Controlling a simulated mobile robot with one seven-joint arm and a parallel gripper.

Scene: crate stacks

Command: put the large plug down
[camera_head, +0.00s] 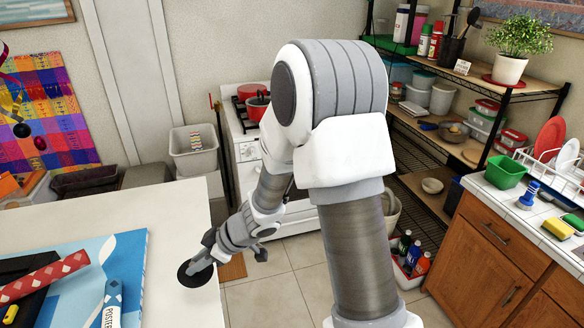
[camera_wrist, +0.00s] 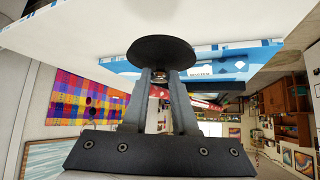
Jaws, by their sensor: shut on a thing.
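The large plug (camera_head: 194,276) is a flat, dark round disc over the white tabletop (camera_head: 178,222), close to the table's right edge. In the wrist view the plug's disc (camera_wrist: 162,50) is broad and black, with a short metallic stem between my fingers. My gripper (camera_head: 201,263) is shut on that stem; its two grey fingers (camera_wrist: 160,82) show in the wrist view. I cannot tell whether the disc touches the tabletop or hangs just above it.
A blue and white board (camera_head: 130,262) lies left of the plug, with a black tray, a red patterned roll (camera_head: 45,277) and a blue-white tube (camera_head: 111,303). Bare tabletop lies around the plug. The floor drops away to the right. A stove (camera_head: 245,140) stands beyond.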

